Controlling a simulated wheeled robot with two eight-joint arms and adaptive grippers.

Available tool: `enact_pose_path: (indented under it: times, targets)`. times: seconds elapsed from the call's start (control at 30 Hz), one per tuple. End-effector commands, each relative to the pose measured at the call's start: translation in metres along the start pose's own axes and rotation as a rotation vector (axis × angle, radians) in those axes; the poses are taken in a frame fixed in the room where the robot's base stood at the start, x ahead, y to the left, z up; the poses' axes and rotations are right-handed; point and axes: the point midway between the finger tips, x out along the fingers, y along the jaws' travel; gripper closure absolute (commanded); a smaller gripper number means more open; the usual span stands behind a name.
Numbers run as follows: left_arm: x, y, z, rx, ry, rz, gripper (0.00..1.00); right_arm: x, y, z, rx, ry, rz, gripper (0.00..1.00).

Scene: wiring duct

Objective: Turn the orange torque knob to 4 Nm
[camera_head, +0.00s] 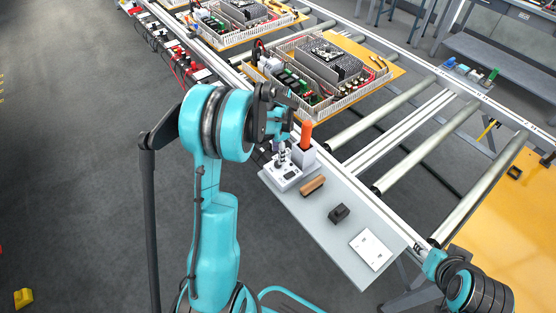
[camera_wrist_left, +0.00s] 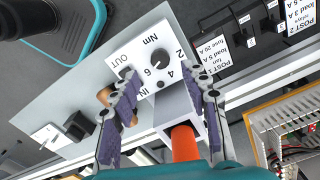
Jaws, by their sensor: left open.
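A white box with a printed Nm scale (camera_wrist_left: 150,42) lies on the grey shelf. In the left wrist view its dial shows a small dark knob (camera_wrist_left: 160,60) beside the figures 2, 4 and 6; its pointer is too small to read. An orange handle (camera_head: 307,130) stands upright in a white holder (camera_head: 304,155) beside the box. The orange handle also shows in the left wrist view (camera_wrist_left: 183,143). My left gripper (camera_head: 281,140) is open above the box, its purple-padded fingers on either side of the dial in the wrist view (camera_wrist_left: 163,98), apparently empty. My right gripper is not visible.
The grey shelf (camera_head: 330,237) also holds a brown-handled item (camera_head: 312,186), a black block (camera_head: 339,213) and a white plate (camera_head: 371,249). A roller conveyor (camera_head: 400,150) runs alongside, with trays of electronics (camera_head: 325,65) at the back.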

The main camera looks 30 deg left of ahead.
Motion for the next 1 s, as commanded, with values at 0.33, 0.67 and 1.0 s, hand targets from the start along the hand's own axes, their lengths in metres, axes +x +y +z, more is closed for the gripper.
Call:
enact_pose_path:
  times: [0.33,0.67,1.0]
  targets:
    - [0.049,0.000,0.000,-0.001,0.001,-0.001,0.54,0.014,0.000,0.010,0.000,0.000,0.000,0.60]
    - [0.052,0.000,0.000,-0.002,0.001,-0.001,0.54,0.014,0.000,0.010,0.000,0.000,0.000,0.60]
    - [0.052,0.000,0.000,-0.002,0.001,-0.002,1.00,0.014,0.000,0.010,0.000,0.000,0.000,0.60]
